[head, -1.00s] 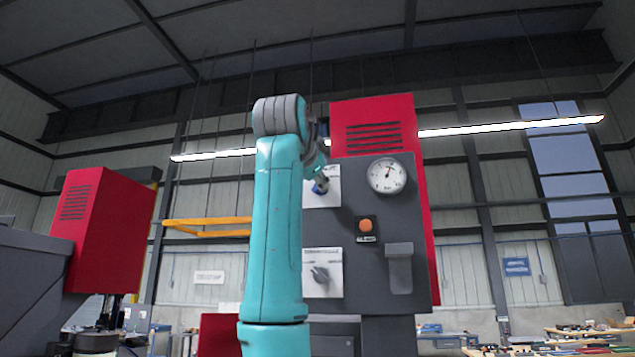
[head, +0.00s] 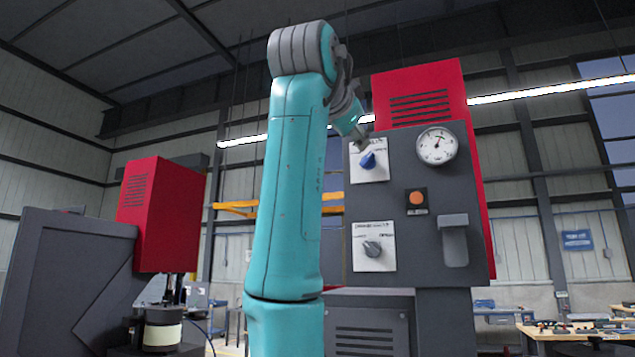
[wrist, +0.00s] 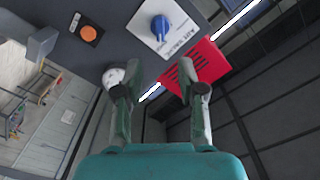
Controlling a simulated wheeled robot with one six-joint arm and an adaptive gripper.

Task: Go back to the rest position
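My gripper (wrist: 156,76) is open and empty in the wrist view, its two fingers apart. The blue knob (wrist: 160,27) on its white plate lies beyond the fingertips there, apart from them. In the head view my turquoise arm stands upright left of the control panel (head: 430,270), its wrist bent down behind the upper arm. The blue knob (head: 368,160) shows clear of the arm there, just below the wrist end. The fingers are mostly hidden in the head view.
The panel also bears a lower grey knob (head: 373,248), an orange button (head: 416,197), a round gauge (head: 437,146) and a jutting grey handle (head: 453,240). A red housing (head: 161,215) stands at left. A workbench (head: 575,330) is at lower right.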

